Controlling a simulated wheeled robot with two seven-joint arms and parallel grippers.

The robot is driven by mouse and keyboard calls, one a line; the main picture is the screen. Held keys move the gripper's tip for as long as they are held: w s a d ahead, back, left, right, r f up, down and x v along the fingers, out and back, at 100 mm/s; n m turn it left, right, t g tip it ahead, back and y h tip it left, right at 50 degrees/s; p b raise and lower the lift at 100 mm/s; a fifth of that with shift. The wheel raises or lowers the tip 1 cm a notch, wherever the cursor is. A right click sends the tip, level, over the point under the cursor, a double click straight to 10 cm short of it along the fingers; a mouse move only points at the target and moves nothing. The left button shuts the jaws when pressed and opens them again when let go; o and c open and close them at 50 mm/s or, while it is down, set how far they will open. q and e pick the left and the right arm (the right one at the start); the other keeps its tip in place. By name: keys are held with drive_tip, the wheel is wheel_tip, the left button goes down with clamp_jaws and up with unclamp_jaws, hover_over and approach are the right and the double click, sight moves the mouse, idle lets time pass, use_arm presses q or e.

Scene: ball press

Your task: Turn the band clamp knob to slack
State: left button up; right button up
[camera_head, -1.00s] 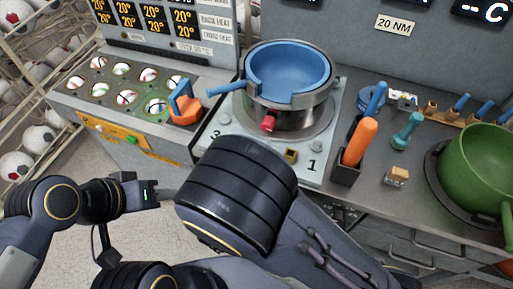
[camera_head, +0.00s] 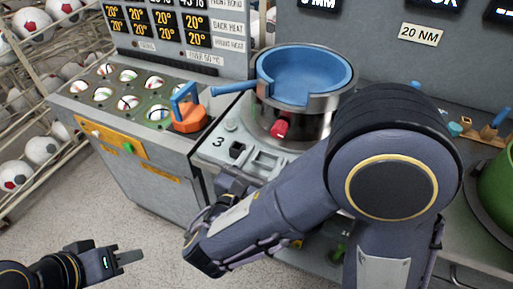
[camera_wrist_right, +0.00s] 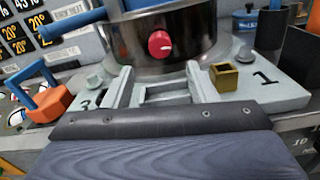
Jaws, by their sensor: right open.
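The red knob (camera_head: 279,128) sits on the front of the silver band (camera_head: 308,122) around the blue pan (camera_head: 305,75). In the right wrist view the knob (camera_wrist_right: 160,43) shows its round face with a pale pointer mark, upper middle. My right gripper (camera_wrist_right: 158,72) is open and empty, low in front of the knob and apart from it. In the head view the right gripper (camera_head: 258,163) is partly hidden by its own wrist at the base plate's front edge. My left gripper (camera_head: 128,256) hangs over the floor at lower left, seen edge-on, touching nothing.
The base plate (camera_wrist_right: 265,95) carries the numbers 3 and 1, small grey knobs and a brass square socket (camera_wrist_right: 223,76). An orange-and-blue tool (camera_head: 188,112) stands left of the pan on the ball tray (camera_head: 108,110). A green pot (camera_head: 497,190) is at right.

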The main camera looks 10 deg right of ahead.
sight(277, 134)
drive_tip(key=x, duration=0.7)
drive_tip(key=shift+w+d+r+p, duration=0.1)
drive_tip(key=shift+w+d+p, duration=0.15)
drive_tip(key=shift+p, duration=0.15)
drive_tip(key=c, duration=1)
drive_tip(key=shift+r+n+p, duration=0.15)
drive_tip(key=shift+n+p, duration=0.25)
drive_tip(key=shift+p, duration=0.25)
drive_tip(key=shift+n+p, duration=0.3)
drive_tip(key=shift+p, duration=0.05)
drive_tip(key=shift+f, duration=0.2)
drive_tip(key=o, duration=1)
